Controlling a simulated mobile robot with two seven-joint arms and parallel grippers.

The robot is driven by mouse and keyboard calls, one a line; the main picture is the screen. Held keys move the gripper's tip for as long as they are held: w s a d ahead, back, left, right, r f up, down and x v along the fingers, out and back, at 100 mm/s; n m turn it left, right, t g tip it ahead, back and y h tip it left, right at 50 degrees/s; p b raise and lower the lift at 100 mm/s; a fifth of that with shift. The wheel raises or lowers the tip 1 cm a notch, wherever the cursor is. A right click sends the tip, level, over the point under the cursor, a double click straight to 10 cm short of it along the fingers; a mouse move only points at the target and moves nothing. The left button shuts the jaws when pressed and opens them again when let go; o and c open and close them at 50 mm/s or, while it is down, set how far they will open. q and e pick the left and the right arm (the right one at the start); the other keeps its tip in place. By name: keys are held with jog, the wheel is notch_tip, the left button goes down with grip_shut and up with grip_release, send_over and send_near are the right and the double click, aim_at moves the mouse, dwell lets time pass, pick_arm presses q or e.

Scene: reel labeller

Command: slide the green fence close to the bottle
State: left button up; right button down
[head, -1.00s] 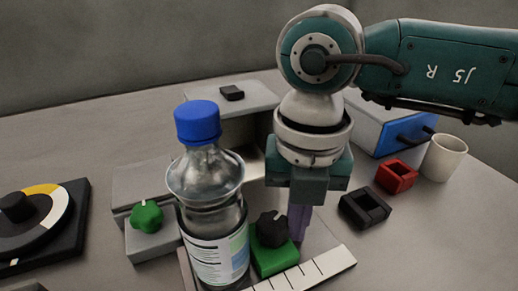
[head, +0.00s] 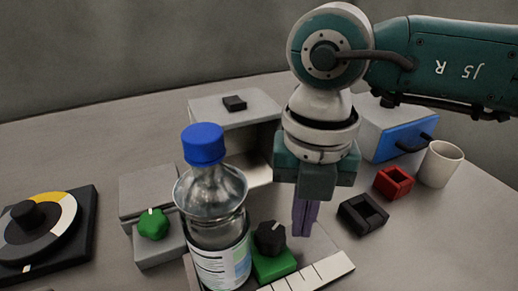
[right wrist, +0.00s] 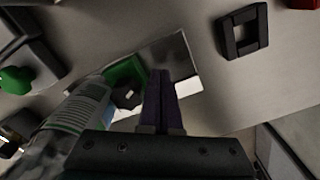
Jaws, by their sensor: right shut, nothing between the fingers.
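The clear bottle (head: 212,203) with a blue cap and a pale label stands upright; its lower part also shows in the right wrist view (right wrist: 75,112). The green fence (head: 274,265), a low green block with a black knob (head: 270,238), sits just right of the bottle. The fence also shows in the right wrist view (right wrist: 122,73). In the head view I cannot tell whether it touches the bottle. My right gripper (head: 303,232), with purple fingers, is shut and empty to the right of the fence, its tips pointing down. My left gripper is not in view.
A white marked scale strip (head: 318,275) lies in front of the fence. A green knob (head: 153,224) on a grey block stands left of the bottle. A black block (head: 362,215), red block (head: 393,182) and white mug (head: 440,164) stand to the right.

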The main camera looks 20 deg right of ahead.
notch_tip(320, 180, up, 6)
jog(key=p, duration=0.4)
jog(key=shift+p, duration=0.35)
